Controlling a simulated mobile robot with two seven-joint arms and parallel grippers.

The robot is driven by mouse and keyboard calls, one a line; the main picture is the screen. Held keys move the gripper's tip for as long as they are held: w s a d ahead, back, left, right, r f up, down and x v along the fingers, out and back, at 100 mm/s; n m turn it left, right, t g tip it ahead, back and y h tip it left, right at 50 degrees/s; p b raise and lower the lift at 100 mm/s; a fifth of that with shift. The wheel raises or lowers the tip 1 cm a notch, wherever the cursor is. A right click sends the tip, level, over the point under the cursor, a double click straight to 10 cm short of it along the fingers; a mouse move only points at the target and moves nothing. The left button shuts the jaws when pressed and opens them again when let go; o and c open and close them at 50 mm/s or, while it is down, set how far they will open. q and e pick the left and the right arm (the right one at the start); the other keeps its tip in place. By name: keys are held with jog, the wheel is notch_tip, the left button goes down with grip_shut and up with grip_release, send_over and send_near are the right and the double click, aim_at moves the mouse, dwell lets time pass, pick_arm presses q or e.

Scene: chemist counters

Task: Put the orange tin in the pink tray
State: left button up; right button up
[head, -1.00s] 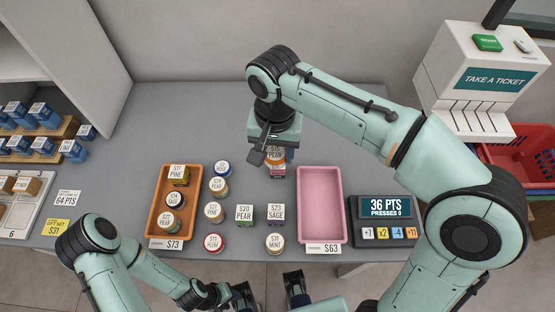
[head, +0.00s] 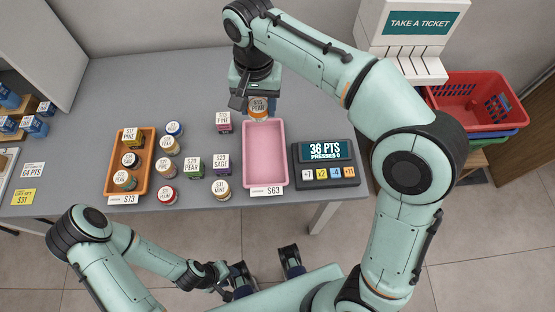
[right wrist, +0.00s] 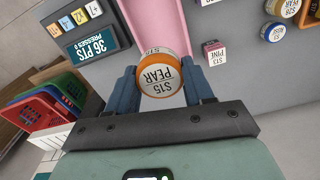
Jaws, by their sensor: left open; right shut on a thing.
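The orange tin (head: 258,108), with a white lid marked S15 PEAR, is between the fingers of my right gripper (head: 257,103), which is shut on it. In the head view it is at the far end of the pink tray (head: 264,150). In the right wrist view the tin (right wrist: 162,75) sits between both fingers (right wrist: 163,85), with the pink tray (right wrist: 155,25) behind it. The gap between tin and tray is hard to judge. The tray looks empty. My left gripper (head: 266,268) is open and empty in front of the counter.
An orange tray (head: 143,180) at the left holds several goods. Several tins and boxes stand between the trays, with a pink box (head: 224,122) left of the pink tray's far end. A points keypad (head: 325,163) stands close on its right.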

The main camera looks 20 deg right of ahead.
jog(key=shift+d, duration=0.15)
jog(key=shift+s+f, duration=0.1)
jog(key=shift+f, duration=0.25)
jog(key=b, duration=0.3)
send_over(265, 155)
notch_tip(265, 155, down, 14)
jog(key=shift+r, duration=0.1)
jog(key=shift+f+b, duration=0.4)
jog(key=shift+f, duration=2.35)
jog(key=shift+f, duration=0.1)
jog(key=shift+f, duration=0.15)
jog(key=o, duration=1)
jog(key=shift+o, duration=0.2)
